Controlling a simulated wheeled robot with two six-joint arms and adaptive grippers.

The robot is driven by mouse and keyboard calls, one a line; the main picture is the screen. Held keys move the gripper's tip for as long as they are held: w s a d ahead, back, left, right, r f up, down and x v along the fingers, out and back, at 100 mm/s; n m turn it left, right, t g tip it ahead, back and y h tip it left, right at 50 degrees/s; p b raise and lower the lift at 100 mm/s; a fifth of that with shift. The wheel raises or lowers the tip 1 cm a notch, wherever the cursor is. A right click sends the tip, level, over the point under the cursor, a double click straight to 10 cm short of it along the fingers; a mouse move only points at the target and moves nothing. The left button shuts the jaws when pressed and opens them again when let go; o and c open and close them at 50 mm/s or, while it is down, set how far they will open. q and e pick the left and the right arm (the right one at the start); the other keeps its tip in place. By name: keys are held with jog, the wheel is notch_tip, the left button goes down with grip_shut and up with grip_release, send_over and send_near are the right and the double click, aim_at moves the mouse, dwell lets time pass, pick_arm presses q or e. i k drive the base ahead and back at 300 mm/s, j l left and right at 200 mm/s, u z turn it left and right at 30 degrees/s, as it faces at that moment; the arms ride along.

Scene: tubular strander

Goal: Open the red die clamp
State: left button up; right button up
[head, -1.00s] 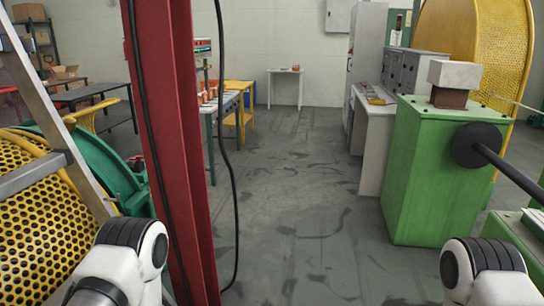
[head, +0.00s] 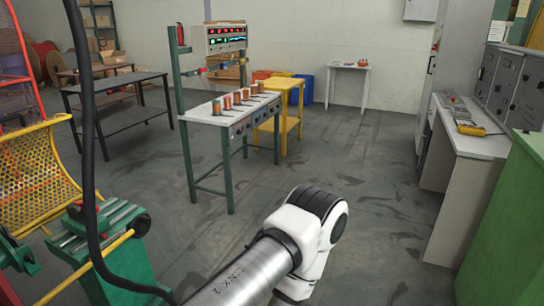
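A workbench (head: 215,112) with several copper spools stands ahead, with a yellow table (head: 290,112) behind it. A grey desk (head: 478,143) and a green housing (head: 508,225) stand right. Yellow mesh guard (head: 35,180) and green machine part (head: 125,255) are left. Open floor (head: 350,160) lies between.

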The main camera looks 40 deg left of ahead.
aim_at(80, 204)
jog(key=i+l+u, duration=0.1)
jog(key=u, duration=0.35)
jog(key=i+l+u, duration=0.2)
jog(key=u, duration=0.2)
jog(key=i+l+u, duration=0.3)
jog(key=u, duration=0.15)
jog(key=i+l+u, duration=0.1)
jog(key=l+u, duration=0.15)
jog(key=u, duration=0.2)
jog(key=i+l+u, duration=0.1)
jog(key=l+u, duration=0.3)
jog(key=u, duration=0.95)
jog(key=i+l, duration=0.75)
jog(key=i+j+u, duration=0.05)
jog(key=i, duration=0.05)
